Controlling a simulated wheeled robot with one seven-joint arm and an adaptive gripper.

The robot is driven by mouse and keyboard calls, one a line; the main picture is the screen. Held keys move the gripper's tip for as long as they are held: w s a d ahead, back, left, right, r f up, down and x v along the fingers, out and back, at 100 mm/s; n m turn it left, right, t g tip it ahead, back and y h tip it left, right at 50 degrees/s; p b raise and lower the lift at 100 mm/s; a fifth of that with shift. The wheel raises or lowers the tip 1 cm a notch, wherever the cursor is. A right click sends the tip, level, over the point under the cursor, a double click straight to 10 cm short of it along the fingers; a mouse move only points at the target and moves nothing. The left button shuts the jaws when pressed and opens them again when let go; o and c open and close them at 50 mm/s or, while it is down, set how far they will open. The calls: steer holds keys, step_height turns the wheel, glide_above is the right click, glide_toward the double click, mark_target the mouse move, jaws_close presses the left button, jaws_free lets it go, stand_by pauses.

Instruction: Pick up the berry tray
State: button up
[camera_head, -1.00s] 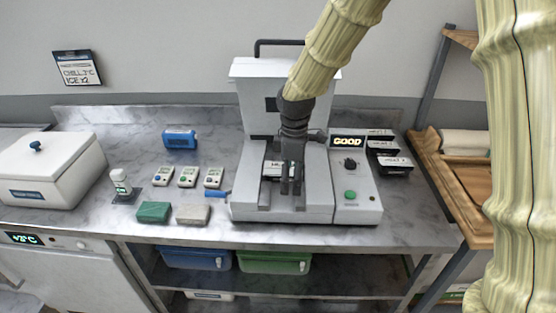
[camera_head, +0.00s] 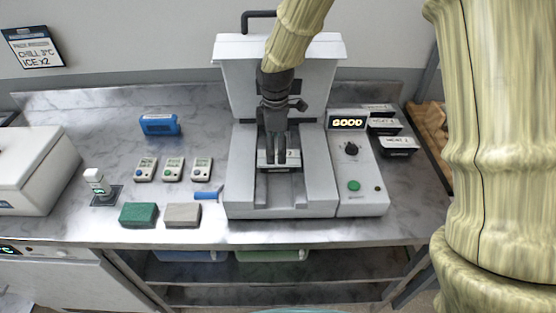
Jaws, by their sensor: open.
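A small dark tray with a pale label (camera_head: 292,157) sits in the channel of the grey sealing machine; I take it for the berry tray, but its contents cannot be made out. My gripper (camera_head: 276,157) points down at this tray from above, its dark fingers overlapping the label. The fingers are apart, and no hold on the tray shows. Whether they touch it cannot be told. The fingers hide part of the tray.
The sealing machine (camera_head: 238,185) has a raised lid behind my gripper and a panel reading GOOD (camera_head: 347,122). Several dark labelled trays (camera_head: 398,146) stand to its right. Small meters (camera_head: 174,168), a green block (camera_head: 138,215) and a white cooler (camera_head: 30,180) are left.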

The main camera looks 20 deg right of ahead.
steer(key=shift+w+f, duration=0.1)
steer(key=shift+f, duration=0.1)
steer(key=shift+s+d, duration=0.1)
steer(key=shift+s, duration=0.4)
steer(key=shift+s+d+f+p, duration=0.1)
steer(key=shift+f+p, duration=0.15)
steer(key=shift+p, duration=0.25)
steer(key=f, duration=0.1)
steer(key=f+p, duration=0.1)
steer(key=f, duration=0.1)
steer(key=shift+w+d, duration=0.2)
steer(key=shift+w, duration=0.2)
steer(key=shift+s+f, duration=0.2)
steer(key=shift+f, duration=0.3)
steer(key=shift+w+f, duration=0.1)
steer(key=shift+f, duration=0.1)
steer(key=shift+c, duration=0.4)
